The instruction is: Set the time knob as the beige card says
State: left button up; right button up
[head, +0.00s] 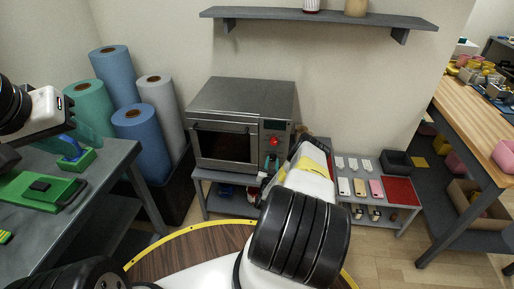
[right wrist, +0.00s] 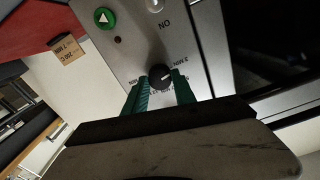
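The time knob (right wrist: 158,76) is a round black dial with a white pointer mark on the panel of the grey press oven (head: 220,146). In the right wrist view the mark points right and slightly up, toward a label seeming to read "2 MIN". My right gripper (right wrist: 159,84) has its green fingers on either side of the knob, seemingly touching it. In the head view its fingertips (head: 271,163) are at the oven's lower right front. The beige card (right wrist: 66,50) is upper left in the right wrist view, its print too small to read surely. My left gripper (head: 92,142) is over the left table.
A green round button (right wrist: 104,17) and a red knob-like part (head: 273,141) are on the oven front. Rolls (head: 140,135) stand left of it. A low shelf with a red mat (head: 398,190) is to the right. The left table (head: 100,185) holds green fixtures.

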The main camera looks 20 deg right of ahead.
grip_shut()
jog(key=m, duration=0.4)
jog(key=shift+m, duration=0.3)
jog(key=m, duration=1)
jog(key=shift+f, duration=0.1)
jog(key=m, duration=0.5)
dwell(0.4)
